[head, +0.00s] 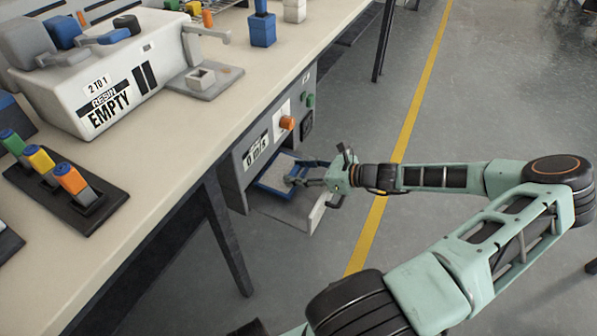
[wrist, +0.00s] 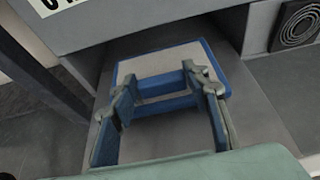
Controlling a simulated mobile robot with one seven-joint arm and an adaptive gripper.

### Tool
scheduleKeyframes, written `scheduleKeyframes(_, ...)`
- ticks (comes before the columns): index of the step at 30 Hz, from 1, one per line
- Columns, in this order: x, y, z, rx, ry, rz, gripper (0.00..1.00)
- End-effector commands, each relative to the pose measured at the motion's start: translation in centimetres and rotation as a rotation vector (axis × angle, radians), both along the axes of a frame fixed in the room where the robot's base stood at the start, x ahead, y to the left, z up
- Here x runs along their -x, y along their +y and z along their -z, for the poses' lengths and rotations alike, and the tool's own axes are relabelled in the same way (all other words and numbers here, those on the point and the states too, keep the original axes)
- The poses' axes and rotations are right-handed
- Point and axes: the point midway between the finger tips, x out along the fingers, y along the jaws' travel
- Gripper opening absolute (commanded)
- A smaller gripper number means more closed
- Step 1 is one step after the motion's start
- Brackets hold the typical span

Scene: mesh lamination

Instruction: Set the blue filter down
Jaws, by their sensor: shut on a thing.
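The blue filter (head: 277,185) is a flat square with a blue frame and a pale grey middle. It is inside the open drawer (head: 315,212) under the workbench. In the wrist view the filter (wrist: 205,62) is partly inside the drawer opening, over the drawer floor. My gripper (head: 297,176) reaches into the drawer from the right. In the wrist view my gripper (wrist: 160,98) has its fingers shut on the near blue edge of the filter. I cannot tell whether the filter touches the drawer floor.
The drawer unit has an orange knob (head: 287,123) and a green button (head: 310,100). A white resin machine (head: 150,75) marked EMPTY stands on the workbench (head: 165,150) above. A bench leg (head: 228,240) stands left of the drawer.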

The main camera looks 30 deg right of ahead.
Motion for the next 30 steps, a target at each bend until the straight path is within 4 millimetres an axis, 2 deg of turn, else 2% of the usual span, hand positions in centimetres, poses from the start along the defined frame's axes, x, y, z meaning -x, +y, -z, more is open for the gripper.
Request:
scheduleKeyframes(13, 0.0, 0.0, 1.2, 0.0, 0.0, 0.0, 0.17)
scheduleKeyframes(14, 0.0, 0.0, 1.2, 0.0, 0.001, 0.0, 0.45)
scheduleKeyframes(18, 0.0, 0.0, 1.2, 0.001, 0.001, 0.0, 0.6)
scheduleKeyframes(26, 0.0, 0.0, 1.1, 0.001, 0.001, 0.0, 0.6)
scheduleKeyframes(30, 0.0, 0.0, 0.1, 0.001, -0.001, 0.0, 0.6)
